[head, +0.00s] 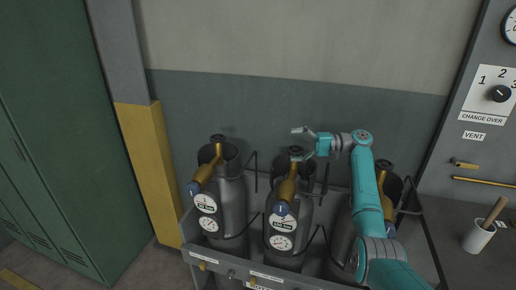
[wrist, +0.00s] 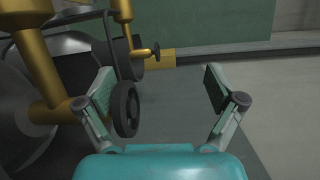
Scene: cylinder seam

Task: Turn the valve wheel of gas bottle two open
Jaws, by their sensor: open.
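The middle gas bottle (head: 289,226) in the rack, which I take as bottle two, has a brass valve body (head: 288,187) and a dark valve wheel (head: 295,151) at its top. My gripper (head: 305,142) is at that wheel, reaching in from the right. In the wrist view my gripper (wrist: 158,80) is open, its two fingers wide apart. The dark wheel (wrist: 126,109) shows edge-on between them, close beside the left finger and far from the right one. I cannot tell whether the left finger touches it. A brass stem (wrist: 60,110) runs to the wheel from the left.
The left bottle (head: 232,200) has its own wheel (head: 217,138), which also shows farther off in the wrist view (wrist: 156,52). The right bottle is mostly behind my arm. A yellow post (head: 148,170) and green locker (head: 55,130) stand left. A grey panel (head: 480,150) is right.

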